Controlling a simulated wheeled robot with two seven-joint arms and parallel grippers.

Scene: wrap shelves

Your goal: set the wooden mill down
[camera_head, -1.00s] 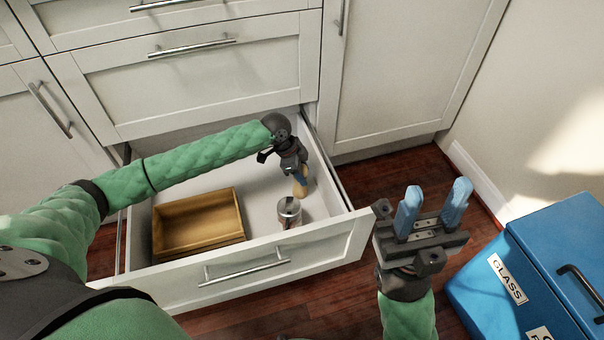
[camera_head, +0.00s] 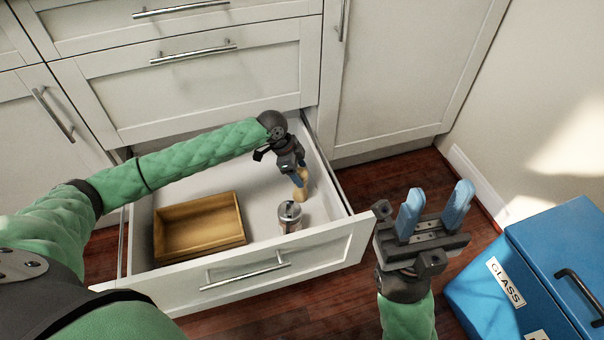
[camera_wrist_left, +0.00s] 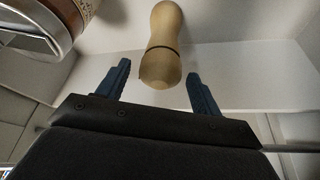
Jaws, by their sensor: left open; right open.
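The pale wooden mill (camera_head: 300,193) is inside the open drawer, near its right side, and appears to stand upright. In the left wrist view the mill (camera_wrist_left: 164,38) shows a dark ring around its middle. My left gripper (camera_head: 297,180) is at the mill, partly hiding it in the head view. Its blue fingers (camera_wrist_left: 160,83) are apart, with the mill's near end between and just beyond their tips and a gap on each side. My right gripper (camera_head: 433,212) is open and empty, outside the drawer to the right.
A metal-topped jar (camera_head: 289,217) stands just in front of the mill; it also shows at the upper left of the left wrist view (camera_wrist_left: 50,22). A wooden box (camera_head: 200,228) fills the drawer's left part. The drawer front (camera_head: 320,253) borders this side. A blue bin (camera_head: 545,250) stands right.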

